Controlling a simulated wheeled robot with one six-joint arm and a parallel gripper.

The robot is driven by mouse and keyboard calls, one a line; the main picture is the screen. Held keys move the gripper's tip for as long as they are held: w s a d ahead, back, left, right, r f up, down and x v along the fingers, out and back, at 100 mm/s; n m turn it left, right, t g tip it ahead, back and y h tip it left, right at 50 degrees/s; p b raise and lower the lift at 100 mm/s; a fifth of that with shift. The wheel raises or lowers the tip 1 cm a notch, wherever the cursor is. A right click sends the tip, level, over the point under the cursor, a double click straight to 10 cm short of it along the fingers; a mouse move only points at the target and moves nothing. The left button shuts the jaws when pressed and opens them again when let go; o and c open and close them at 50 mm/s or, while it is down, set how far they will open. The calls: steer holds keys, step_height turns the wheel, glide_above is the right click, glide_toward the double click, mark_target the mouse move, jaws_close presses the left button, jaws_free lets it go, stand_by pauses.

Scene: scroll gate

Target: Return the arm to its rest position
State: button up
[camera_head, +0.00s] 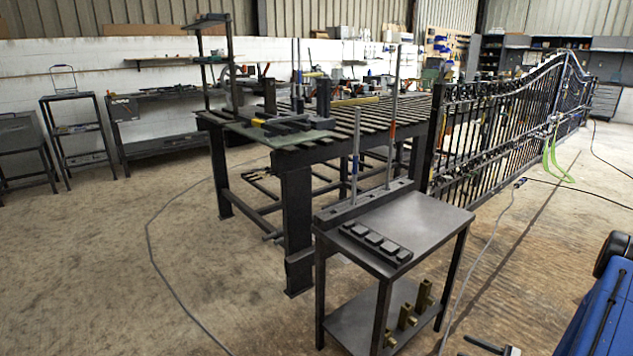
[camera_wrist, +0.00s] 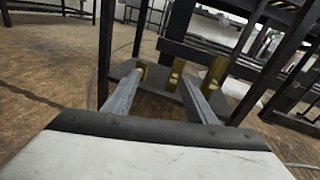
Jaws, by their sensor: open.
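My gripper (camera_wrist: 160,82) shows in the wrist view with its two grey fingers spread apart. It is open, and nothing is held between the fingers. Beyond the fingertips is the lower shelf of the small dark steel table, with brass-coloured blocks (camera_wrist: 175,74) standing on it. How far the fingertips are from the blocks is hard to tell. In the head view I cannot clearly make out the arm.
The small steel table (camera_head: 430,222) carries a dark slotted bar (camera_head: 376,243) and upright rods. Behind it stands a large slatted workbench (camera_head: 295,190). A black iron gate (camera_head: 500,130) runs to the right. Cables cross the floor. Open floor lies at left (camera_head: 90,270).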

steer(key=s+a+r+n+g+h, duration=0.1)
steer(key=s+a+r+n+g, duration=0.2)
steer(key=a+r+n+g, duration=0.75)
steer(key=s+a+r+n+g+h, duration=0.1)
steer(key=s+a+r+n, duration=0.2)
steer(key=a+r, duration=0.9)
steer(key=s+a+r+n+t+h, duration=0.1)
steer(key=s+r+n+h, duration=0.4)
steer(key=s+r, duration=0.5)
steer(key=s+a+r+n+t+h, duration=0.1)
steer(key=s+r+n+t+h, duration=0.3)
steer(key=s+r, duration=0.7)
steer(key=shift+s+r+n+h, duration=0.2)
steer(key=shift+s+n+h, duration=0.85)
steer(key=shift+h, duration=0.15)
